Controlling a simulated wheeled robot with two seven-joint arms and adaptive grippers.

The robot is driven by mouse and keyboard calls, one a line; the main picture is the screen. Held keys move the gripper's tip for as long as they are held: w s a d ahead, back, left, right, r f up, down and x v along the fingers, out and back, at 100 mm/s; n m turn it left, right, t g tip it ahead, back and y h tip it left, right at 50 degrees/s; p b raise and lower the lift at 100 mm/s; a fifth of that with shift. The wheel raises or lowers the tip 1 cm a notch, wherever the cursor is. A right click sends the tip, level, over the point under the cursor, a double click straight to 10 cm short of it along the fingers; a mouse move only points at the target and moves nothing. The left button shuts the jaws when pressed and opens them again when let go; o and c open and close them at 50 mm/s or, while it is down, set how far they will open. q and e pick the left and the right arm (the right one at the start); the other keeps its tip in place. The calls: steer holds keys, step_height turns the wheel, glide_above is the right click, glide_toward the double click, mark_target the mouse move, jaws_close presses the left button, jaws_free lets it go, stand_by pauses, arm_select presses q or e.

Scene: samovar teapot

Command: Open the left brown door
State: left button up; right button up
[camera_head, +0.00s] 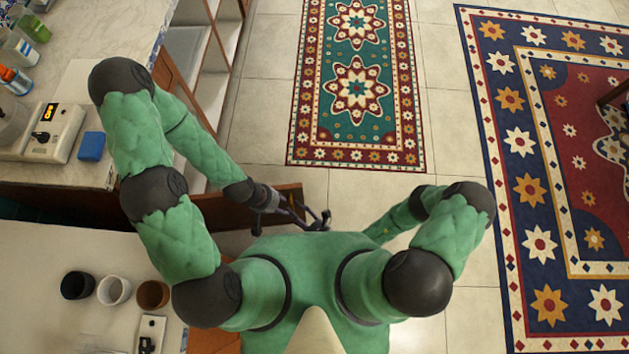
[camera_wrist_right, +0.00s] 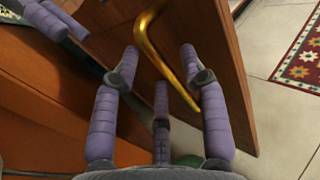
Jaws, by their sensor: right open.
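The brown door (camera_head: 225,207) stands out from the counter in the head view, at an angle to its front, so it looks ajar. In the right wrist view the wooden door panel (camera_wrist_right: 222,75) bears a curved gold handle (camera_wrist_right: 165,66). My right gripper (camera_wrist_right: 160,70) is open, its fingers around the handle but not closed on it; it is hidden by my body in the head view. My left gripper (camera_head: 308,212) is at the door's free end with fingers spread. Some of its purple fingers (camera_wrist_right: 58,18) show at the upper left of the right wrist view.
A counter with a device (camera_head: 50,128), a blue block (camera_head: 92,146) and bottles is at the left. Several cups, including a white cup (camera_head: 114,290), stand on the nearer counter. Open shelves (camera_head: 212,85) lie beyond the door. Tiled floor and rugs (camera_head: 357,90) lie ahead and right.

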steer(key=v, duration=1)
stand_by(0.4)
stand_by(0.5)
